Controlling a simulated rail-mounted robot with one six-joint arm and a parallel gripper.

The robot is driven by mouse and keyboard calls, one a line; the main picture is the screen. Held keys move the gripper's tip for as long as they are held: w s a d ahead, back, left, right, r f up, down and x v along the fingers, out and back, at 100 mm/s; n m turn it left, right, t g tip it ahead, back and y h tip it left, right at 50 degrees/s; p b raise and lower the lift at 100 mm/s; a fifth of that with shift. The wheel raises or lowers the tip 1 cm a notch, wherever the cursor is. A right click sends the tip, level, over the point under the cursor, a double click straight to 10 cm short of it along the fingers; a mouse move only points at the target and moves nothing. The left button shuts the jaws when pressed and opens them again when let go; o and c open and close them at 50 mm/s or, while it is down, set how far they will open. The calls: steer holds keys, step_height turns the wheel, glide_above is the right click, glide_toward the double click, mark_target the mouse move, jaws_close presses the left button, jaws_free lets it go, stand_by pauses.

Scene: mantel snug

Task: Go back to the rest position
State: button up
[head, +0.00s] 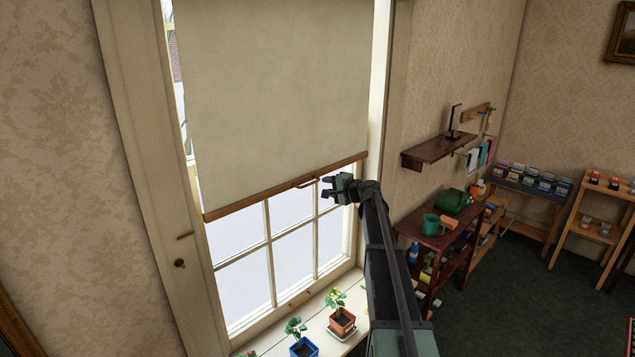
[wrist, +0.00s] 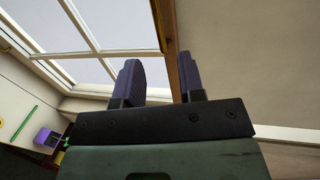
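My gripper (head: 326,188) is in front of the window, just below and right of the pull handle (head: 307,182) on the roller blind's wooden bottom bar (head: 250,200). In the wrist view, the two dark purple fingers (wrist: 160,80) stand apart with nothing seen held between them. The wooden bar (wrist: 171,40) passes beyond the fingertips, partly hidden by the right finger. I cannot tell whether a finger touches the bar or handle. The beige blind (head: 275,90) covers the upper part of the window, its bar slightly slanted in the picture.
A red-brown pot (head: 342,323) and a blue pot (head: 303,348) with plants stand on the sill below my arm. A dark wall shelf (head: 438,149) and a small shelf unit with a teal mug (head: 432,225) stand to the right. Dark floor (head: 500,310) is clear there.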

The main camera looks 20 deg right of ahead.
steer(key=shift+v, duration=1.1)
steer(key=s+a+f+n+g+h+b, duration=0.1)
steer(key=s+a+f+n+g+b, duration=0.1)
steer(key=s+a+f+n+g, duration=0.2)
steer(key=s+a+f+n+g+h+b, duration=0.2)
steer(key=s+a+f+n+g, duration=0.3)
steer(key=s+a+f, duration=0.5)
steer(key=s+a+f+n+g+h+b, duration=0.2)
steer(key=s+a+f+n+g, duration=0.3)
steer(key=s+a, duration=1.2)
steer(key=s+f+b, duration=0.1)
steer(key=s+f, duration=0.1)
steer(key=s, duration=0.7)
steer(key=shift+a+g, duration=0.2)
steer(key=shift+g, duration=0.2)
